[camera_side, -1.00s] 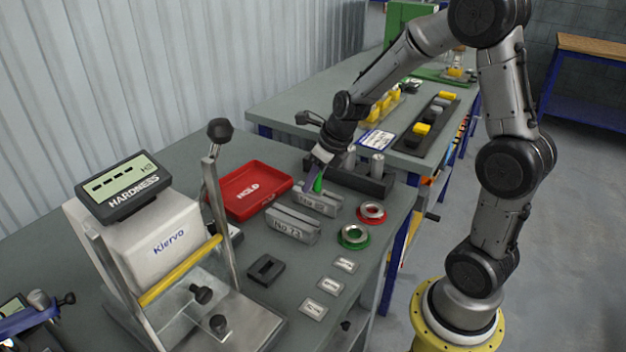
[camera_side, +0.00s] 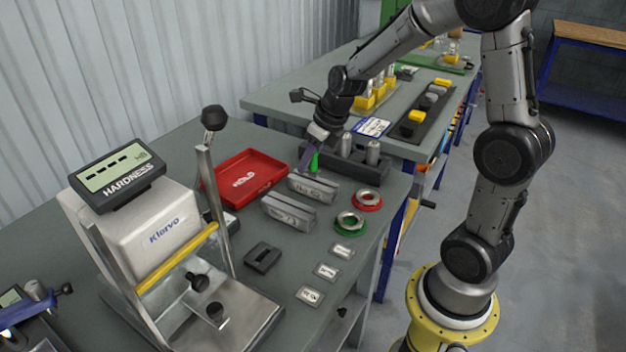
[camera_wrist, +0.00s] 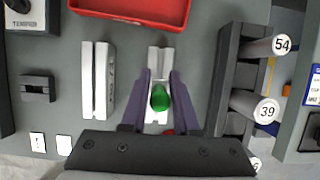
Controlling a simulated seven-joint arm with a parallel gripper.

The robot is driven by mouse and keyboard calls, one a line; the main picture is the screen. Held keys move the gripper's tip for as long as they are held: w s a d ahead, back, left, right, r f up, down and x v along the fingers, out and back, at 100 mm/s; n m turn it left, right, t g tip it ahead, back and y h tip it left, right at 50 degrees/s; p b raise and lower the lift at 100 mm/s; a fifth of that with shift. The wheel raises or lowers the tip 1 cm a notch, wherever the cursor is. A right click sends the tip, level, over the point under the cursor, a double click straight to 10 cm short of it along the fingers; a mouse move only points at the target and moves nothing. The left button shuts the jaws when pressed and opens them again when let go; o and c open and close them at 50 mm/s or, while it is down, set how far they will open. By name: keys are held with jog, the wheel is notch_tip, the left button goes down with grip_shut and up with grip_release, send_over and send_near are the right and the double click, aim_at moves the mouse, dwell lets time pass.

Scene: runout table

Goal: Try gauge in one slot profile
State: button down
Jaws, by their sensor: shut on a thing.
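My gripper (camera_side: 308,160) is shut on a green gauge (camera_side: 314,161), held between its purple fingers. In the wrist view the green gauge (camera_wrist: 159,97) sits between the fingers, over the slotted metal block (camera_wrist: 162,60).
A red tray (camera_side: 215,189) lies behind the blocks. A dark rack (camera_side: 345,165) with metal cylinders stands close to my gripper. Red (camera_side: 381,200) and green (camera_side: 337,227) rings and small label plates (camera_side: 326,272) lie in front. A hardness tester (camera_side: 135,235) stands at left.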

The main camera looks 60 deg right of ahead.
jog(key=shift+r, duration=1.4)
